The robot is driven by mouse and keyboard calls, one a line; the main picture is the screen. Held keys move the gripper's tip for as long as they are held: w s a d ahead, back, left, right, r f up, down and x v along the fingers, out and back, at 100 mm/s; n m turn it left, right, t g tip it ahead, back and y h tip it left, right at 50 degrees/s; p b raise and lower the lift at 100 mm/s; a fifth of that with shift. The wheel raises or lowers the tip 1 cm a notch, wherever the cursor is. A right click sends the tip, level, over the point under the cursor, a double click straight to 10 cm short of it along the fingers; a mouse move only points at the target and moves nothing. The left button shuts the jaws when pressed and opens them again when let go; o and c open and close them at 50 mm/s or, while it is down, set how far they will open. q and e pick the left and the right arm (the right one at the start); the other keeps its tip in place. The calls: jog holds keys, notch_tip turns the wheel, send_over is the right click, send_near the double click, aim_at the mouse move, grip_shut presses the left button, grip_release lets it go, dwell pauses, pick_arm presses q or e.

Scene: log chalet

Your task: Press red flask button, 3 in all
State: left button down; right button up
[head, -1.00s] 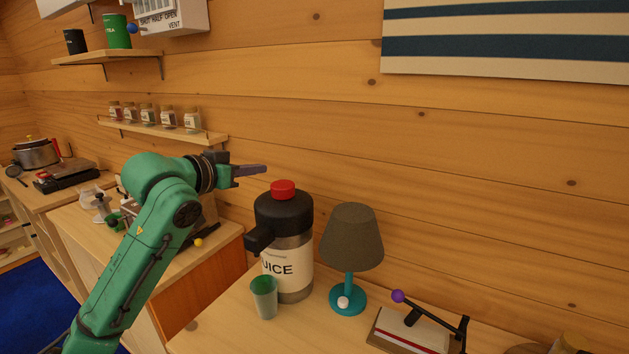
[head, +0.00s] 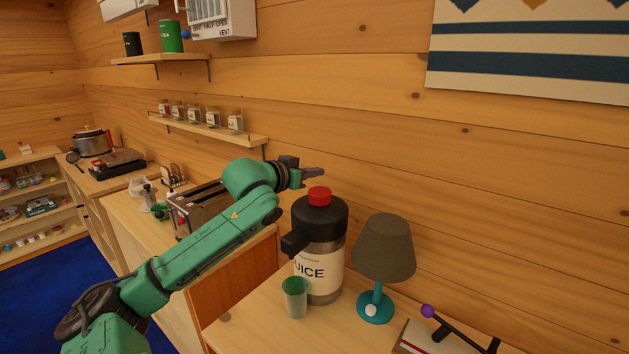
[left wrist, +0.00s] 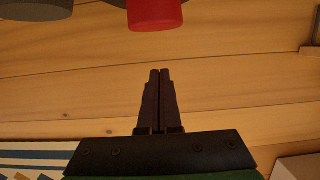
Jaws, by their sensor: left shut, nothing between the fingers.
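The juice flask (head: 318,250) stands upright on the table, with a black top, a spout to the left and a label reading "UICE". Its red button (head: 319,196) is on top and looks raised. My left gripper (head: 318,172) is shut and empty, just above and behind the button in the head view, apart from it as far as I can tell. In the left wrist view the shut fingers (left wrist: 158,75) point towards the wall, and the red button (left wrist: 154,14) is at the top edge. My right gripper is not in view.
A green cup (head: 295,297) stands under the spout. A lamp (head: 384,248) with a teal base is right of the flask. A toaster (head: 200,205) is on the counter at left. A spice shelf (head: 208,130) is on the wall.

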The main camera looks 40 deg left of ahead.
aim_at(315, 194)
pick_arm(q)
notch_tip(315, 194, down, 4)
jog(key=shift+w+r+p, duration=0.15)
jog(key=shift+p, duration=0.15)
jog(key=shift+f, duration=0.2)
